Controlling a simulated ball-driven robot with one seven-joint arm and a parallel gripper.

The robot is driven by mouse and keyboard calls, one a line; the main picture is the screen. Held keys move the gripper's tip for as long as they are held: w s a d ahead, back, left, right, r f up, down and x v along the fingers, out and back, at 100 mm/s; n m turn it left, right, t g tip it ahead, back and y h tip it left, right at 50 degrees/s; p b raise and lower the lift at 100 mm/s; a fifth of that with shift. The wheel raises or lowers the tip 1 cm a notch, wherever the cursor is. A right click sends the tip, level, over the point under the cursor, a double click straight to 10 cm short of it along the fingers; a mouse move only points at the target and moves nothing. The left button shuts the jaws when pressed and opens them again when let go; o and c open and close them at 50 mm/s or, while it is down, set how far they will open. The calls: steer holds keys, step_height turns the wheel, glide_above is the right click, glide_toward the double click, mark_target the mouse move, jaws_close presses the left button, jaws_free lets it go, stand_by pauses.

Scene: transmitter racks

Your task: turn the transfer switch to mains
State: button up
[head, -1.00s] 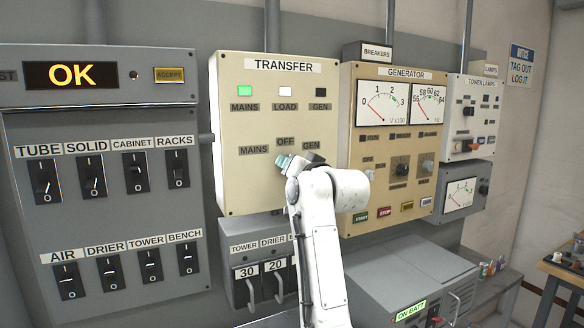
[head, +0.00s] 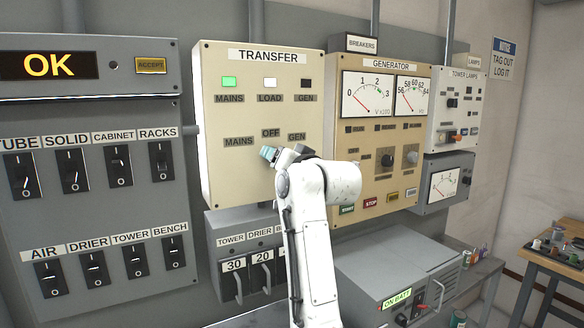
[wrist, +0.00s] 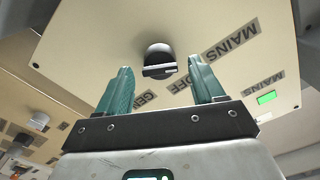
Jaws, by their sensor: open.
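The cream TRANSFER panel (head: 225,180) is on the wall, with MAINS, OFF and GEN labels around its switch. In the wrist view the transfer switch (wrist: 158,58) is a dark round knob with a flat bar handle. Its pointing direction is unclear. My gripper (wrist: 162,82) is open, its teal fingers on either side of the knob in the picture, with the knob seemingly beyond the tips and untouched. In the head view my gripper (head: 269,154) is just below the OFF label and hides the switch. The MAINS lamp (head: 229,82) is lit green; GEN is dark.
The generator panel (head: 376,130) is close on the right. A switch panel (head: 95,215) is on the left. A breaker box (head: 225,225) hangs below the TRANSFER panel, and a grey cabinet (head: 385,265) stands lower right. A bench with small items (head: 560,255) is far right.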

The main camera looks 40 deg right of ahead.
steer(key=b+v, duration=0.1)
steer(key=v, duration=0.8)
steer(key=shift+b, duration=0.4)
steer(key=s+a+f+n+g+y, duration=0.1)
steer(key=s+a+f+n+g, duration=0.15)
steer(key=f, duration=0.95)
steer(key=s+a+f+n+g+y, duration=0.1)
steer(key=s+a+f+g, duration=0.25)
steer(key=f, duration=0.85)
steer(key=s+a+f+n+g+y, duration=0.1)
steer(key=s+a+f+g+y, duration=0.2)
steer(key=f, duration=0.9)
steer(key=s+a+f+n+g, duration=0.2)
steer(key=s+a+f+g, duration=0.1)
steer(key=s+f, duration=0.6)
steer(key=s+a+f+n+g, duration=0.2)
steer(key=s+a+f+g, duration=0.2)
steer(key=s+f, duration=0.5)
steer(key=s+a, duration=0.1)
steer(key=s, duration=0.7)
steer(key=shift+a, duration=0.3)
steer(key=shift+c, duration=0.5)
